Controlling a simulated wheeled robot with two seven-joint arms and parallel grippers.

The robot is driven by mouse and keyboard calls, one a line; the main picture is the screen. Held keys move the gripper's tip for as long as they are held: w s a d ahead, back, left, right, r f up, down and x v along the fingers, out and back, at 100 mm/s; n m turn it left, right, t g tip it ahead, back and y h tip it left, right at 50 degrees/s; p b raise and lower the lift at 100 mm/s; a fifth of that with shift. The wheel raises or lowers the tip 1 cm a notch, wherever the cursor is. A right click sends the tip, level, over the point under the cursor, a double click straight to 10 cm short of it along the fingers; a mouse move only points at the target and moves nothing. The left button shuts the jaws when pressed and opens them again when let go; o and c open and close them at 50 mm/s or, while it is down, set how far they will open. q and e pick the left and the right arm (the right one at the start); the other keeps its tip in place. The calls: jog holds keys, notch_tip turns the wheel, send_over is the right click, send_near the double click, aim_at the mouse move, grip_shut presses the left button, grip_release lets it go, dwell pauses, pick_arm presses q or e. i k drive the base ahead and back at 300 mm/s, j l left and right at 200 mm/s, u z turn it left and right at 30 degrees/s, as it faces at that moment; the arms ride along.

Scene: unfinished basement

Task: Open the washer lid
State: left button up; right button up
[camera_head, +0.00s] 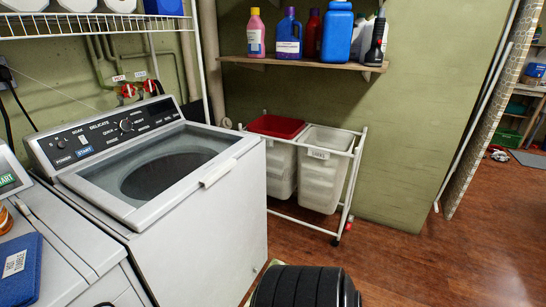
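The white washer (205,230) stands at the left, with a dark control panel along its back edge. Its lid (137,212) has a pale frame and a large see-through window, and the dark round drum opening shows through it. The lid lies flat and shut on the washer's top. A pale handle (218,173) sits at the lid's front right edge. Neither of my grippers is in view.
A second white appliance (70,262) with a blue cloth (20,270) stands beside the washer at the lower left. A white-framed laundry sorter (355,165) stands behind the washer's right side. A bottle shelf (300,64) hangs above. Wood floor at right is open.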

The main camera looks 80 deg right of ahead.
aim_at(139, 220)
jog(key=z, duration=1.9)
